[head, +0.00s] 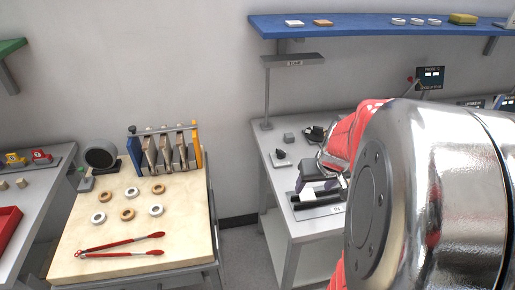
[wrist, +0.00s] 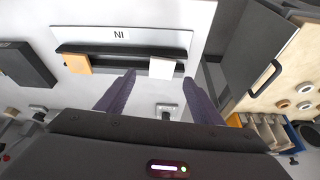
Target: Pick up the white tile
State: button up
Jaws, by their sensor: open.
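The white tile (wrist: 162,68) stands in the long black slotted holder (wrist: 110,52) on a white plate in the wrist view. An orange tile (wrist: 77,64) stands at the other end of the same holder. My gripper (wrist: 159,78) is open, with its two purple fingers apart and nothing between them that I can see held. The white tile shows between and just beyond the fingertips, closer to the right one. In the head view my gripper (head: 322,186) is over the holder, and the white tile (head: 307,195) shows by the left finger. Contact cannot be told.
The holder's bench (head: 285,222) also bears small fixtures (head: 281,159) behind it. A blue shelf (head: 370,26) with small tiles hangs above. On the left, a wooden-topped table (head: 180,210) holds rings, red tongs (head: 122,246) and a rack. My arm hides the bench's right side.

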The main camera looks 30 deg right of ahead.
aim_at(307, 194)
dwell(0.3)
jog(key=shift+a+x, duration=0.2)
jog(key=shift+x, duration=2.45)
jog(key=shift+c, duration=0.6)
jog(key=c, duration=1)
jog(key=shift+c, duration=0.2)
notch_tip(307, 194, up, 10)
jog(key=shift+w, duration=0.1)
